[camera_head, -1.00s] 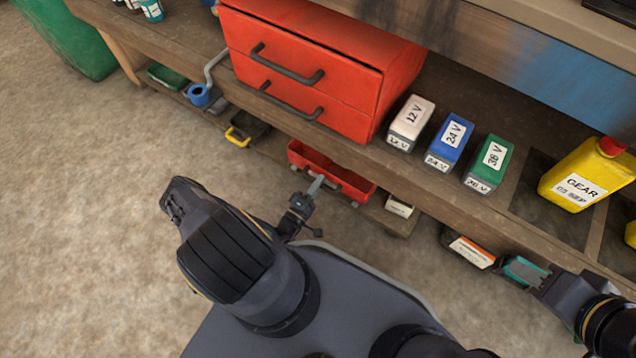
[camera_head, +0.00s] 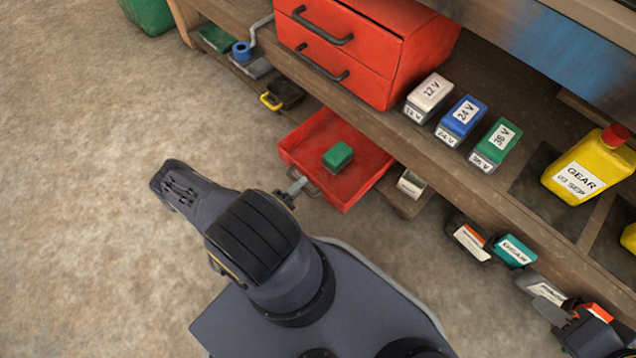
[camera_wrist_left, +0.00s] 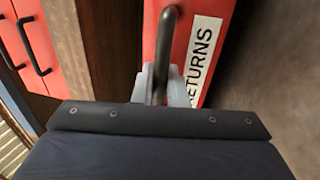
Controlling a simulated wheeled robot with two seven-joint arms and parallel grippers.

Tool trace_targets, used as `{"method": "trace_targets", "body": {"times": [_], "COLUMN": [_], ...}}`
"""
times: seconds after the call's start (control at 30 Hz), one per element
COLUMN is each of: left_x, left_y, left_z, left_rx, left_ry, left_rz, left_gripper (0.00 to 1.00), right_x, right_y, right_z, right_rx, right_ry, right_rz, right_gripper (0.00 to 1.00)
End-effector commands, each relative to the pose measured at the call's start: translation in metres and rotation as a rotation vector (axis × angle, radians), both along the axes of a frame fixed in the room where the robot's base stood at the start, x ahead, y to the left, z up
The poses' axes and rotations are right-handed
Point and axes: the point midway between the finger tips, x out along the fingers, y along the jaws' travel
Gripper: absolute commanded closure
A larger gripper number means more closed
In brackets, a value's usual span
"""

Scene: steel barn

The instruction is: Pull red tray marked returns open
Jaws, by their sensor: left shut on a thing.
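The red tray (camera_head: 368,162) is pulled well out from under the bench's lower shelf, and a green block (camera_head: 338,156) lies in it. The left wrist view shows its red front (camera_wrist_left: 182,58) with a white RETURNS label (camera_wrist_left: 203,60) beside the dark bar handle (camera_wrist_left: 166,40). My left gripper (camera_head: 299,187) is at the tray's front, its pale fingers shut around the handle; they also show in the left wrist view (camera_wrist_left: 165,88). My right gripper (camera_head: 546,293) is at the lower right, away from the tray; its jaws are unclear.
A red two-drawer cabinet (camera_head: 340,45) stands on the bench above. White (camera_head: 428,95), blue (camera_head: 462,118) and green (camera_head: 497,143) battery boxes and a yellow GEAR can (camera_head: 587,168) stand to its right. A yellow-handled dark bin (camera_head: 284,95) sits left of the tray. Concrete floor (camera_head: 90,200) is clear at left.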

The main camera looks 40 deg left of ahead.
Motion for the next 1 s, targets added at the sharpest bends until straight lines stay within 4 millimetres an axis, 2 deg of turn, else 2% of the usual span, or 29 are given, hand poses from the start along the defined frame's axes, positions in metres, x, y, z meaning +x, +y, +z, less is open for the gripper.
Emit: {"method": "trace_targets", "body": {"times": [0.2,0.4,0.6,0.93,0.97,1.0], "left_x": [-0.038,-0.06,-0.068,-0.069,-0.069,-0.069], "left_y": [0.009,0.011,0.011,0.011,0.011,0.011], "left_z": [0.0,0.0,0.0,0.0,0.0,0.0], "left_rx": [0.0,0.001,0.002,0.002,0.002,0.002], "left_ry": [0.001,0.0,0.0,0.0,0.0,0.0], "left_rz": [0.004,0.003,0.001,0.001,0.001,0.001], "left_gripper": [1.0,1.0,1.0,1.0,0.86,0.81], "right_x": [0.0,0.0,0.0,0.0,0.0,0.0], "right_y": [0.0,0.0,0.0,0.0,0.0,0.0], "right_z": [0.002,0.002,0.002,0.002,0.002,0.002], "right_rx": [0.0,0.0,0.0,0.0,0.0,0.0], "right_ry": [0.0,0.0,0.0,0.0,0.0,0.0], "right_rz": [0.0,0.0,0.0,0.0,0.0,0.0], "right_gripper": [0.64,0.64,0.64,0.64,0.64,0.64]}}
